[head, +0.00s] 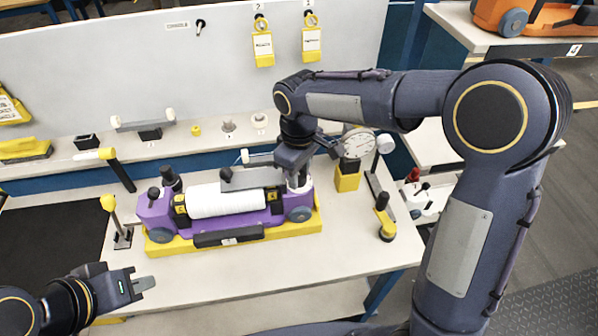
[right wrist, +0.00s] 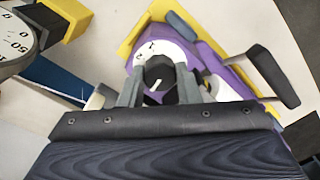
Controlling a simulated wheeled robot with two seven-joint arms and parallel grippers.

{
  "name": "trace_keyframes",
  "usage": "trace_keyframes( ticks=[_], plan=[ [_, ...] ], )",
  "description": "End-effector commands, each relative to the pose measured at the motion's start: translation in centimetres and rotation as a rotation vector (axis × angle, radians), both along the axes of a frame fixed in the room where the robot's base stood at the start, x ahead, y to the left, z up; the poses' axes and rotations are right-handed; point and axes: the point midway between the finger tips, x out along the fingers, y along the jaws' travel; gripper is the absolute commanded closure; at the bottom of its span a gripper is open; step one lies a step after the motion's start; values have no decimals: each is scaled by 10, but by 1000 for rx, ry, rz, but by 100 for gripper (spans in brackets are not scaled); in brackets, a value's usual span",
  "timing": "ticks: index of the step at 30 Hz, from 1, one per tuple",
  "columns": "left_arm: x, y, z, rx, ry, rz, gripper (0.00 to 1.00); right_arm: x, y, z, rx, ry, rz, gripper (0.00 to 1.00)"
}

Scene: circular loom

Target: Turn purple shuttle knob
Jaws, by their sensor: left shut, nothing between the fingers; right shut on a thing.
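The purple shuttle (head: 153,208) sits in a yellow cradle (head: 240,237) on the table, with a large white roll (head: 222,200) along its middle. In the right wrist view its dark knob (right wrist: 158,72) stands on a white numbered dial (right wrist: 143,52) and carries a pale pointer mark. My right gripper (right wrist: 160,88) is shut on this knob from above, one finger on each side. In the head view the right gripper (head: 298,180) is over the shuttle's right end and hides the knob. My left gripper (head: 143,284) is shut and empty, low at the left front, apart from the shuttle.
A round gauge on a yellow block (head: 347,180) stands just right of the shuttle. A lever with a yellow ball (head: 110,204) and a black mat (head: 50,245) are at left. The table front is clear.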

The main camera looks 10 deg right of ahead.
Motion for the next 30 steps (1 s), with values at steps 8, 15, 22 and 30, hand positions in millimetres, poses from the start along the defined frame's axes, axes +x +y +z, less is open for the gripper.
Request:
trace_keyframes(
  ticks=[8,15,22,30],
  plan=[
    [0,0,-2,0,0,0,100,1,0,1,1,-2,-263,93],
    [0,0,-2,0,0,0,100,1,0,1,1,-3,-486,93],
    [0,0,-3,0,0,0,100,1,0,1,2,-4,-667,93],
    [0,0,-3,0,0,0,100,1,0,1,2,-3,-805,93]
  ],
)
